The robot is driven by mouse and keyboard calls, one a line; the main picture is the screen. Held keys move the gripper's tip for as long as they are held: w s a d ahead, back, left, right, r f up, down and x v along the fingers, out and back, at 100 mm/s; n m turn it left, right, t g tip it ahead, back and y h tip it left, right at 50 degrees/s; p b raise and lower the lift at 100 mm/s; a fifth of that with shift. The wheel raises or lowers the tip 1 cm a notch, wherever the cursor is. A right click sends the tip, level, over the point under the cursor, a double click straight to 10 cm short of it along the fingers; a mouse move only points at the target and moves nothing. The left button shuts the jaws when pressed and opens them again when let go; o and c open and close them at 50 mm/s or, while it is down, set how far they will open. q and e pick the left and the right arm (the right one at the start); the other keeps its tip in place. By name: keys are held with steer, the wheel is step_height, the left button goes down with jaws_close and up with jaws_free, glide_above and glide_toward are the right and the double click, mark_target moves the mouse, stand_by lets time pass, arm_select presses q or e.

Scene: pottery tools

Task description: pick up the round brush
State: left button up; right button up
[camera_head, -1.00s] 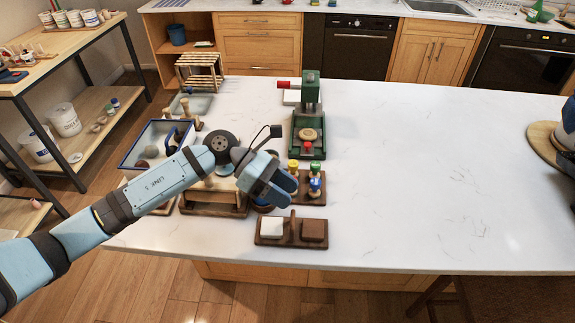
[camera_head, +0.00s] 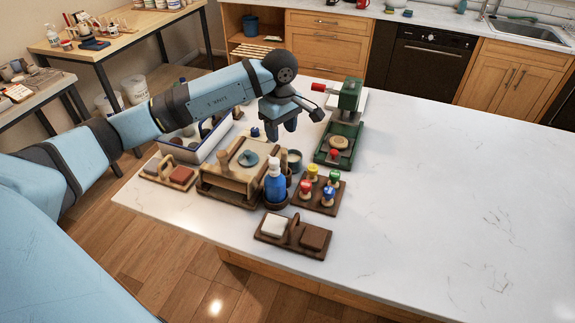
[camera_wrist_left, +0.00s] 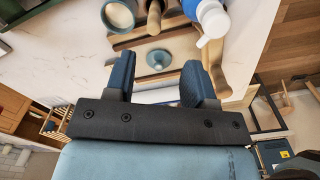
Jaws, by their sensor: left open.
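I cannot pick out the round brush for certain in either view. My left gripper (camera_head: 281,128) is open and empty, pointing down above the back of the wooden stand group. In the left wrist view its two blue fingers (camera_wrist_left: 158,65) are apart, with a teal round knobbed piece (camera_wrist_left: 159,59) showing beyond them. In the head view that teal piece (camera_head: 248,159) lies on a wooden stand (camera_head: 228,188). Wooden handles show beside it, one of them (camera_wrist_left: 154,18) in the left wrist view; their far ends are hidden. My right gripper is not in view.
A blue bottle (camera_head: 275,184) and a pale cup (camera_head: 294,160) stand right of the stand. Colored stampers stand on a wooden rack (camera_head: 327,204). The white counter (camera_head: 440,210) is clear at right.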

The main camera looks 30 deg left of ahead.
mark_target(284, 152)
arm_select(q)
step_height(284, 152, down, 5)
steer(key=shift+r+p, duration=0.2)
steer(key=shift+p, duration=0.15)
steer(key=shift+d+f, duration=0.1)
steer(key=shift+f, duration=0.4)
steer(key=f, duration=0.1)
steer(key=f+p, duration=0.1)
steer(key=f, duration=0.1)
steer(key=f+p, duration=0.1)
steer(key=shift+w+d+f, duration=0.1)
steer(key=shift+w+f, duration=0.1)
steer(key=shift+w, duration=0.2)
steer(key=shift+f, duration=0.35)
steer(key=shift+c, duration=0.5)
steer(key=c, duration=0.7)
